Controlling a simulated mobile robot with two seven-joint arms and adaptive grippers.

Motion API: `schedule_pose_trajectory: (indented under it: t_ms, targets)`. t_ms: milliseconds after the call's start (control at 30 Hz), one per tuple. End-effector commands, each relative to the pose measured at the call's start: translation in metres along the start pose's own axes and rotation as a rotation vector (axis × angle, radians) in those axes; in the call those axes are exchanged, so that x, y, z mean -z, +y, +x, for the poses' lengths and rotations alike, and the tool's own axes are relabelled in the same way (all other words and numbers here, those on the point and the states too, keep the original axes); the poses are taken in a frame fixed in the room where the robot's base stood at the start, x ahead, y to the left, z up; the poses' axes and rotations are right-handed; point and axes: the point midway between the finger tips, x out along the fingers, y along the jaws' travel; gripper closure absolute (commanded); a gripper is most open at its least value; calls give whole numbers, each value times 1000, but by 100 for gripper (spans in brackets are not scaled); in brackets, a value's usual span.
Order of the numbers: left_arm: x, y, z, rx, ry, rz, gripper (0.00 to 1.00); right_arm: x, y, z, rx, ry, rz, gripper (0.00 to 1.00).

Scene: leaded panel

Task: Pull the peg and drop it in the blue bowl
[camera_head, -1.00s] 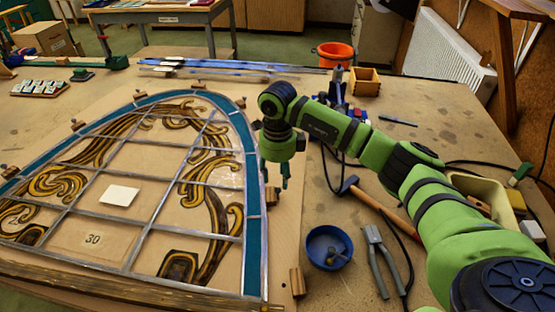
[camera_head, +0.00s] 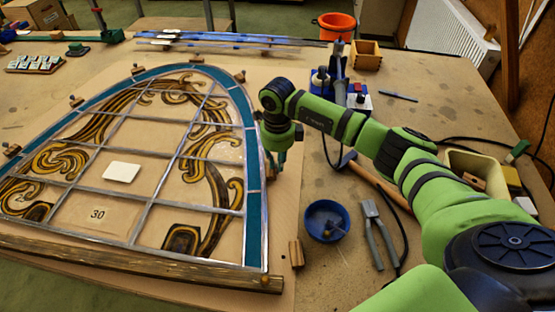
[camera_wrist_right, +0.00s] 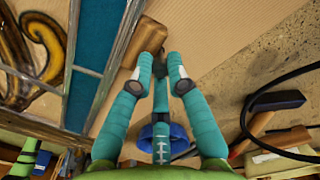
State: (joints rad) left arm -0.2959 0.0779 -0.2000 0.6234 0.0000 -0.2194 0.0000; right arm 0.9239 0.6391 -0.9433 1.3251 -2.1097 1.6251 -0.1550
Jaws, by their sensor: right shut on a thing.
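The leaded panel with its teal border (camera_head: 255,215) lies on a board on the table, with small wooden blocks and pegs along its edge. My right gripper (camera_head: 275,172) is down at the panel's right edge; in the right wrist view its fingertips (camera_wrist_right: 161,72) are shut on a small dark peg (camera_wrist_right: 160,54) beside a wooden block (camera_wrist_right: 146,38). The peg's lower end is hidden, so I cannot tell whether it is still seated. The blue bowl (camera_head: 312,226) stands to the lower right of the gripper with small pieces in it. My left gripper is out of view.
Pliers (camera_head: 378,235) lie right of the bowl, and a hammer (camera_head: 380,185) behind them. A cream tray (camera_head: 470,160) stands further right. A loose wooden block (camera_head: 296,253) sits left of the bowl. An orange bucket (camera_head: 336,27) is at the back.

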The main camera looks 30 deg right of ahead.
Motion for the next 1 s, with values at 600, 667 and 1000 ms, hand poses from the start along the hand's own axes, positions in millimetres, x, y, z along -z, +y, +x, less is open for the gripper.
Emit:
schedule_pose_trajectory:
  t_ms: [600, 667, 1000]
  targets:
    - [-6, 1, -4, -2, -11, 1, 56, 0, 0, -7, 0, 0, 0, 100]
    - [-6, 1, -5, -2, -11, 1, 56, 0, 0, -9, 0, 0, 0, 100]
    - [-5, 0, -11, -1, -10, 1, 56, 0, 0, -19, 0, 0, 0, 100]
